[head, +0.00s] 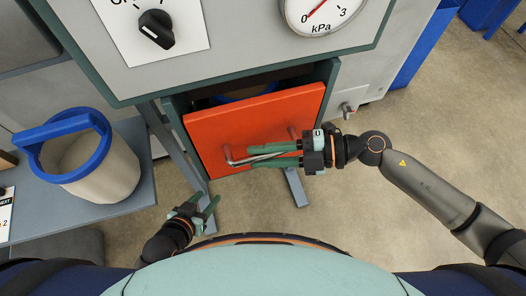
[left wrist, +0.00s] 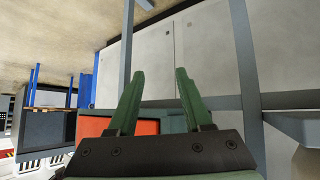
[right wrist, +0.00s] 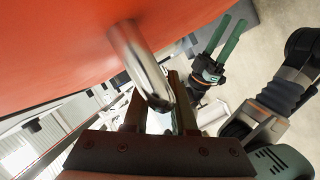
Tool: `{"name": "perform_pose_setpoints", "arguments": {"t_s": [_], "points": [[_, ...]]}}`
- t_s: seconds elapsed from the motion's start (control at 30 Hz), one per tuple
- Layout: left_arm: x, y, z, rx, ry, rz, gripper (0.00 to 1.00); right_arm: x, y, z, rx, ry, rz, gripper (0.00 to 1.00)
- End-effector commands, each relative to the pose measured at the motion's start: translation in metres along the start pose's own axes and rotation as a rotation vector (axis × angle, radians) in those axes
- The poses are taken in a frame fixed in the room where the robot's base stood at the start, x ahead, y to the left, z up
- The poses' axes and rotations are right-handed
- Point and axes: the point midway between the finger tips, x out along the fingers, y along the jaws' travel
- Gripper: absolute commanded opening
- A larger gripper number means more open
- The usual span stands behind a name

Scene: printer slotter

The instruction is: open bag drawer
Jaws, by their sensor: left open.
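The drawer with an orange-red front (head: 255,112) sits below the gauge panel and stands partly open, with a dark gap behind its top edge. Its bent metal handle (head: 229,157) also shows large in the right wrist view (right wrist: 138,62). My right gripper (head: 251,156) reaches in from the right. Its two green fingers lie on either side of the handle bar and appear closed on it. My left gripper (head: 209,203) is open and empty, low and left of the drawer. Something blue (head: 240,91) shows inside the drawer, mostly hidden by the front.
A cream bucket with a blue rim (head: 105,175) stands on the grey side table (head: 135,195) at the left. A pressure gauge (head: 318,10) and a black knob (head: 156,27) are on the panel above the drawer.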

Motion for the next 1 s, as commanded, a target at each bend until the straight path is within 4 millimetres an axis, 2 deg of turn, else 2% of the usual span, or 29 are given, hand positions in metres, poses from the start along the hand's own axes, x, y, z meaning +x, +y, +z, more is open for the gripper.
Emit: {"name": "perform_pose_setpoints", "arguments": {"t_s": [0.03,0.2,1.0], "points": [[-0.0005,0.0003,0.0012,0.0,-0.002,0.0,0.5,0.0,0.0,0.0,0.0,0.0,0.0,0.18],[-0.0013,0.0007,0.0035,-0.001,-0.006,0.001,0.5,0.0,0.0,0.0001,0.0,0.0,0.0,0.0],[-0.0005,-0.0002,0.0016,-0.001,-0.003,-0.001,0.5,-0.0001,-0.0002,0.0002,0.0,0.0,0.0,0.0]]}}
